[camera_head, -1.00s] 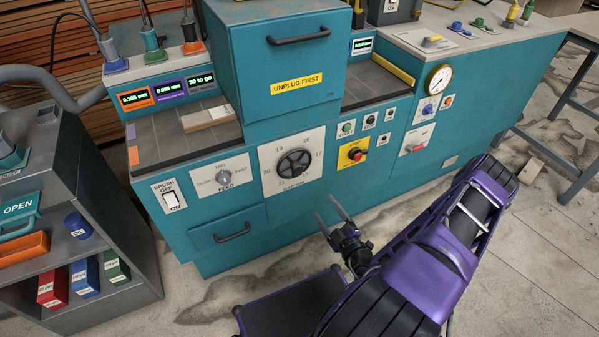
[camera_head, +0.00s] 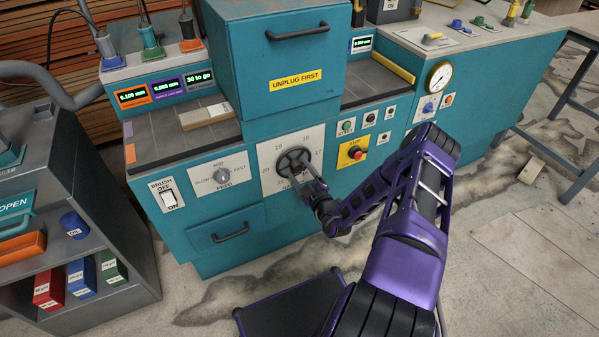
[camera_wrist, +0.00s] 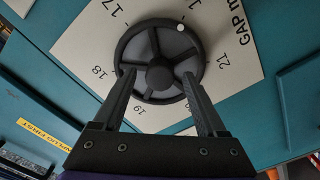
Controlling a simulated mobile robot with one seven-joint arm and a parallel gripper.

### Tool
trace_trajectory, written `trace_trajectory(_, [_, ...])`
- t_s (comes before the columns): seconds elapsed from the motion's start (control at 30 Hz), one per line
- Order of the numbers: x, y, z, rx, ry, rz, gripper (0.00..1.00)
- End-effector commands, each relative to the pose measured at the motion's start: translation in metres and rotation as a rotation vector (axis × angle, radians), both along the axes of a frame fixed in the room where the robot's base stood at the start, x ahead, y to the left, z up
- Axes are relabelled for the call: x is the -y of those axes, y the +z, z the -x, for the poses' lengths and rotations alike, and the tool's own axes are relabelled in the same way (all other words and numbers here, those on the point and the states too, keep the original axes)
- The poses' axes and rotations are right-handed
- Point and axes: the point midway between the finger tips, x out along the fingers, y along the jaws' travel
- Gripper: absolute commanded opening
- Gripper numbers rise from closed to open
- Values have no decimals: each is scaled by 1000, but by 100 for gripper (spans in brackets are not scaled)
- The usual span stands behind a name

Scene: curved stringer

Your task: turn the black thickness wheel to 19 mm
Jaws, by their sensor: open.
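The black thickness wheel (camera_head: 291,158) is a spoked handwheel on a white dial plate (camera_head: 268,157) on the teal machine's front. In the wrist view the wheel (camera_wrist: 160,62) fills the upper middle. A white dot (camera_wrist: 180,27) sits on its rim, between the 17 and 21 marks on the side away from 19. The 19 mark lies at the bottom of that view, between my fingers. My gripper (camera_head: 306,170) is open in front of the wheel. In the wrist view my gripper's fingertips (camera_wrist: 158,74) lie either side of the hub, over the wheel; I cannot tell whether they touch.
A feed dial (camera_head: 222,177) and brush switch (camera_head: 167,194) are left of the plate. A yellow stop panel (camera_head: 353,153) with a red button is close on the right. A drawer handle (camera_head: 231,233) juts out below. A grey shelf (camera_head: 95,200) stands at the left.

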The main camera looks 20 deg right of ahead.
Motion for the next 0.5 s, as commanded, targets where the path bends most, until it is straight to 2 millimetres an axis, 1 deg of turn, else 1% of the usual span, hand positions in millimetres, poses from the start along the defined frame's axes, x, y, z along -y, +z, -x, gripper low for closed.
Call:
trace_trajectory(0.1, [0, 0, -4, 0, 0, 0, 74])
trace_trajectory(0.33, [0, 0, -4, 0, 0, 0, 74])
trace_trajectory(0.47, [0, 0, -4, 0, 0, 0, 51])
trace_trajectory(0.5, [0, 0, -4, 0, 0, 0, 44])
